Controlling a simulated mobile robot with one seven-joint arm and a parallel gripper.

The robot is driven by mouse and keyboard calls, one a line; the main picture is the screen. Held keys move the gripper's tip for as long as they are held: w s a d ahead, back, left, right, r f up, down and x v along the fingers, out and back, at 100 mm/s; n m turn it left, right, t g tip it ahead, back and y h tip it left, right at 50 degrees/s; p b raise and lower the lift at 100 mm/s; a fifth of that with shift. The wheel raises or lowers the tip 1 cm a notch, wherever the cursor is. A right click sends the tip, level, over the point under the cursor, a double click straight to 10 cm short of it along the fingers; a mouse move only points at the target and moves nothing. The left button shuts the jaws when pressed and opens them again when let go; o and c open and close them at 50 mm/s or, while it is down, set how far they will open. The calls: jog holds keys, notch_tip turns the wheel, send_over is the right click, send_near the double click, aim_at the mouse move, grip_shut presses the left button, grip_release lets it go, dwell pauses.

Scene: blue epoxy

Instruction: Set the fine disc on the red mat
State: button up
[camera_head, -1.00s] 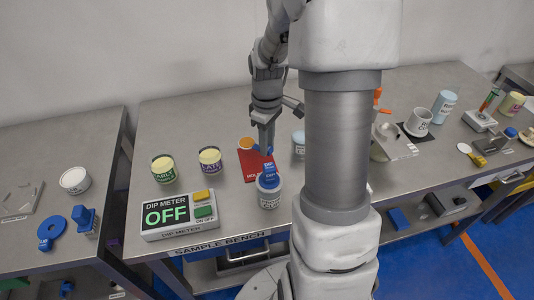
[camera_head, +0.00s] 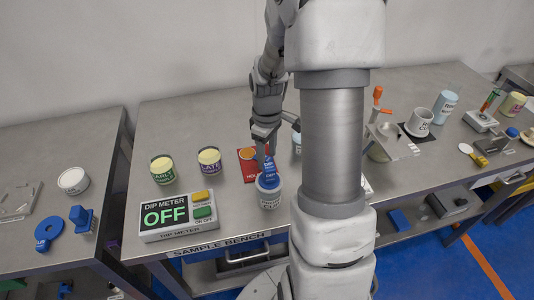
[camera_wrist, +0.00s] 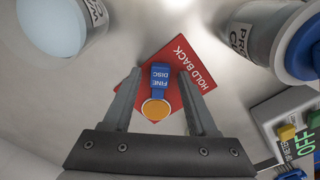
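The fine disc is an orange round piece with a blue tag lettered FINE DISC (camera_wrist: 159,76). In the wrist view it lies over the red mat (camera_wrist: 196,78), which is lettered HOLD BACK. In the head view the disc's orange end (camera_head: 247,153) shows over the mat (camera_head: 247,171), near its far edge. My gripper (camera_wrist: 160,72) is open, with one finger on each side of the blue tag and a visible gap on both sides. In the head view my gripper (camera_head: 264,152) is low over the mat, and its fingertips are partly hidden.
A white jar with a blue lid (camera_head: 270,199) stands close in front of the mat. The dip meter (camera_head: 178,214) reads OFF at front left. Two yellow-topped jars (camera_head: 162,170) (camera_head: 209,161) stand left. A pale blue-topped jar (camera_wrist: 54,24) is near my gripper.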

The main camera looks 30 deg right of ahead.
aim_at(267, 159)
notch_tip(267, 159, up, 12)
jog(key=p, duration=0.2)
jog(key=shift+r, duration=0.15)
dwell(0.6)
jog(key=s+a+r+m+t+p, duration=0.3)
jog(key=s+a+r+m+t, duration=0.2)
jog(key=s+a+r, duration=0.9)
jog(key=shift+s+r+m+t, duration=0.15)
jog(key=shift+s+m+t, duration=0.2)
jog(key=shift+s, duration=0.45)
jog(key=shift+a, duration=0.1)
